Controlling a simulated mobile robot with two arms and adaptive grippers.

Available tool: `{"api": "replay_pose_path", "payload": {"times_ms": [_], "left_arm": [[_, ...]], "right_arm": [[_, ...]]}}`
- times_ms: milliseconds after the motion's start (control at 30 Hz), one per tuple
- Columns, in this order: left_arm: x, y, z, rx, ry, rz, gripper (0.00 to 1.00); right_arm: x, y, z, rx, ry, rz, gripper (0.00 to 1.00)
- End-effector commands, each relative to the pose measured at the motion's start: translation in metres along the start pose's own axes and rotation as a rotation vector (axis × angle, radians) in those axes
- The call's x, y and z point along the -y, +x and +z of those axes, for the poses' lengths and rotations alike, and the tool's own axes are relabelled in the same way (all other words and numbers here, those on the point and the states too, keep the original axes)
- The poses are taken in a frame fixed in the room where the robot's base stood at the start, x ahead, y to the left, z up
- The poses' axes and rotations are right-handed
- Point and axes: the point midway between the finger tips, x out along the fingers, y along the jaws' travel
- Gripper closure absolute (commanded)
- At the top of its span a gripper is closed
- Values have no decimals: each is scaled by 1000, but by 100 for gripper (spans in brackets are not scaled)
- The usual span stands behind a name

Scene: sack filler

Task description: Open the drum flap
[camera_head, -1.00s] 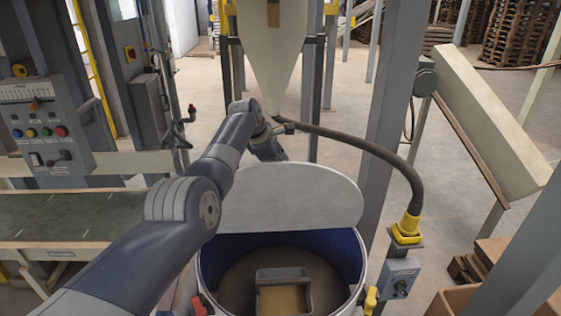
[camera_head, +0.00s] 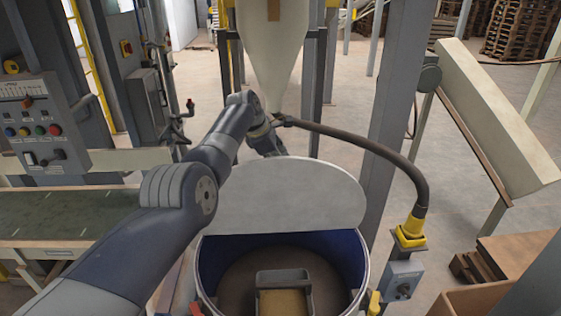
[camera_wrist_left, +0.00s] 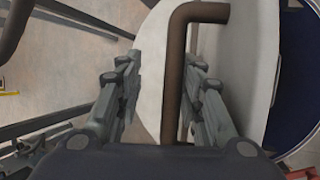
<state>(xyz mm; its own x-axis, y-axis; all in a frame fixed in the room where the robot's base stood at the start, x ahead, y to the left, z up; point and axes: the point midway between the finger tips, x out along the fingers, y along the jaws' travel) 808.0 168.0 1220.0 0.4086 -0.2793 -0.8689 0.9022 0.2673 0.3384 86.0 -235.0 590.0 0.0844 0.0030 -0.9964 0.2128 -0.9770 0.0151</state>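The drum flap (camera_head: 290,195), a pale grey rounded plate, stands raised at the far side of the blue-lined drum (camera_head: 350,260). The drum's mouth is uncovered on the near side. My left arm reaches over the drum's left side, and its gripper is behind the flap, mostly hidden in the head view. In the left wrist view, the flap (camera_wrist_left: 240,60) carries a brown bent handle (camera_wrist_left: 174,75). My left gripper (camera_wrist_left: 163,75) is open around the handle's straight part, with a gap on its left side. My right gripper is not in view.
A grey scoop-like box (camera_head: 284,295) sits inside the drum. A pale hopper (camera_head: 272,50) hangs behind the flap, and a dark hose (camera_head: 370,147) arcs to the right. A post (camera_head: 392,110) stands close right. A control panel (camera_head: 40,125) is at left.

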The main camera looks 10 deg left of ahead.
Motion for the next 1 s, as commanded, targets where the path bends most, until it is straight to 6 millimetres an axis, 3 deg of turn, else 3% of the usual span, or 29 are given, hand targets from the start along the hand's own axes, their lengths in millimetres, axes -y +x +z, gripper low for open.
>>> {"api": "replay_pose_path", "payload": {"times_ms": [267, 567, 1000], "left_arm": [[1, -1, 1, 1, 3, -4, 65], [1, -22, 1, 1, 3, -4, 65], [-2, -97, -1, 0, 0, -2, 65]], "right_arm": [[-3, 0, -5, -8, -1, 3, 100], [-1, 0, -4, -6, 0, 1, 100], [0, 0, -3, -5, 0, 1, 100]]}}
